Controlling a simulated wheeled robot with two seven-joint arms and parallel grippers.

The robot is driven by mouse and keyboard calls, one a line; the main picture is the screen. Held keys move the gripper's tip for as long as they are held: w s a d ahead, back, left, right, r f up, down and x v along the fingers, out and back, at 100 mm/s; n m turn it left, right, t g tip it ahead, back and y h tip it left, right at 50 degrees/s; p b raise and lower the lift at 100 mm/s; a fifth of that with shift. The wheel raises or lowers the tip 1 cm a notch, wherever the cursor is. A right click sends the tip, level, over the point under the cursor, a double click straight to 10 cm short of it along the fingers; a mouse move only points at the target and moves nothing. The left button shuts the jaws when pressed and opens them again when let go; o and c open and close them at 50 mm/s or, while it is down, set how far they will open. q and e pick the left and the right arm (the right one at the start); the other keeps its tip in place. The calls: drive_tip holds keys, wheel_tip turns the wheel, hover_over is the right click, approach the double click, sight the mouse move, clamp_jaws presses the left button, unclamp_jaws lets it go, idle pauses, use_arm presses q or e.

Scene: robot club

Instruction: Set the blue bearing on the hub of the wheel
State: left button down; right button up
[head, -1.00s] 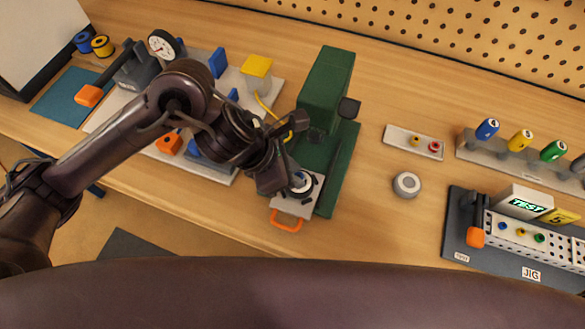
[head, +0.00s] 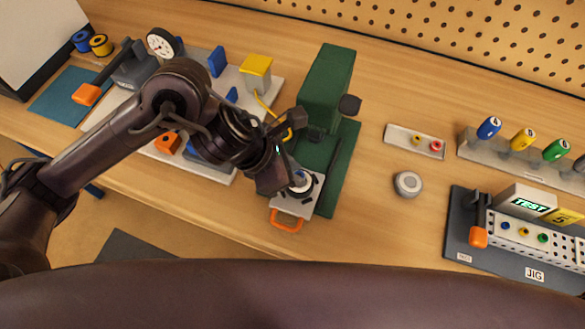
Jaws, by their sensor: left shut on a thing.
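My left gripper (head: 294,184) is low over the grey plate with an orange handle (head: 287,221), in front of the green press (head: 325,90). A small round white piece with a blue part (head: 301,180) shows at its fingertips; the blue part looks like the blue bearing, which the gripper is shut on. The fingers hide much of it. The white round piece on the plate seems to be the wheel's hub; I cannot tell whether the bearing touches it. My right gripper is out of view.
A small tray (head: 399,132) holds a yellow and a red ring. A grey round piece (head: 408,184) lies on the bare wood right of the press. A test jig (head: 462,215) stands at the right. A board with blue, orange and yellow blocks (head: 222,172) is under my left arm.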

use_arm(q)
drive_tip(key=shift+f+b, duration=0.1)
drive_tip(key=shift+b, duration=0.7)
idle(1.5)
drive_tip(key=shift+f+b, duration=0.35)
drive_tip(key=shift+b, duration=0.1)
drive_tip(key=shift+b, duration=0.7)
idle(1.7)
drive_tip(key=shift+s+f+b, duration=0.1)
drive_tip(key=shift+f+b, duration=0.2)
drive_tip(key=shift+b, duration=0.25)
idle(0.6)
idle(0.4)
drive_tip(key=c, duration=1.4)
unclamp_jaws()
drive_tip(key=shift+s+f, duration=0.1)
